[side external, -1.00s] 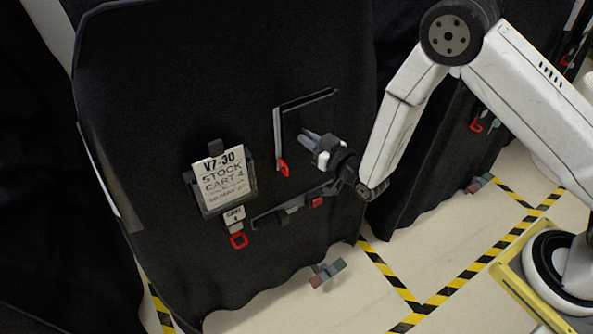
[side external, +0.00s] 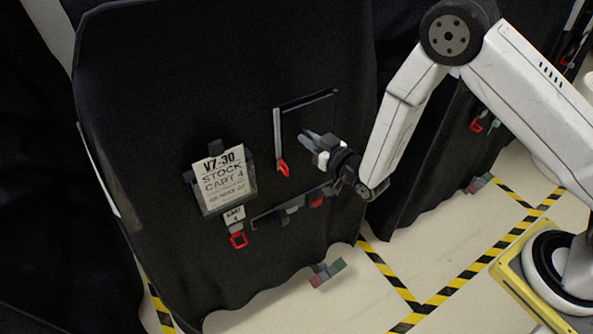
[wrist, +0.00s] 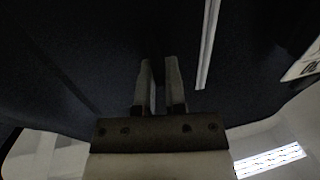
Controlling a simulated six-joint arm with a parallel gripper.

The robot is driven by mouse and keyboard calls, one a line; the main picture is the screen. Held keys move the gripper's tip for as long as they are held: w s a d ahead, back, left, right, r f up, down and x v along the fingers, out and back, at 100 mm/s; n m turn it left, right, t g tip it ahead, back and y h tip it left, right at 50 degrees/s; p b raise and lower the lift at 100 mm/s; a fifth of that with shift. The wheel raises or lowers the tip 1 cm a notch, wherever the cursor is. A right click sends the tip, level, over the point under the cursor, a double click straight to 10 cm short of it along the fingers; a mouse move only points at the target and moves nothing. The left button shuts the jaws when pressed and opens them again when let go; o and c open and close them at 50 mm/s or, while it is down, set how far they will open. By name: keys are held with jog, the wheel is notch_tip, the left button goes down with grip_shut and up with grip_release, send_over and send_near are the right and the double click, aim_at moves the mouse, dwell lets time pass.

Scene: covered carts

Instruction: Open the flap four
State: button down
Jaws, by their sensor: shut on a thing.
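The cart marked "Stock Cart 4" stands under a black cover (side external: 200,90). Flap four (side external: 318,112) is a black cloth panel in this cover, with a pale grey strip (side external: 278,133) on its left and a dark line along its top. A red pull tab (side external: 283,169) hangs at the strip's lower end. My gripper (side external: 309,138) is at the flap, right of the strip. In the wrist view my gripper (wrist: 160,82) has dark cloth between its two grey fingers. It is shut on the flap's cloth; the exact grip is too dark to see. The strip also shows in the wrist view (wrist: 207,45).
A sign (side external: 220,180) hangs left of the flap, with a red loop tag (side external: 238,240) below. A dark bar with a red piece (side external: 317,202) lies below my gripper. Another covered cart (side external: 430,150) stands behind my arm.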

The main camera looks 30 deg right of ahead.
jog(key=shift+s+d+y, duration=0.15)
jog(key=shift+d+y, duration=0.05)
jog(key=shift+y, duration=0.1)
jog(key=s+d+n+g+y, duration=0.3)
jog(key=d+n+g+y, duration=0.9)
jog(key=d+y, duration=0.1)
jog(key=shift+s+d+n+g, duration=0.3)
jog(key=shift+s+d, duration=0.1)
jog(key=shift+d, duration=0.5)
dwell(0.9)
jog(key=shift+w, duration=0.1)
dwell(0.3)
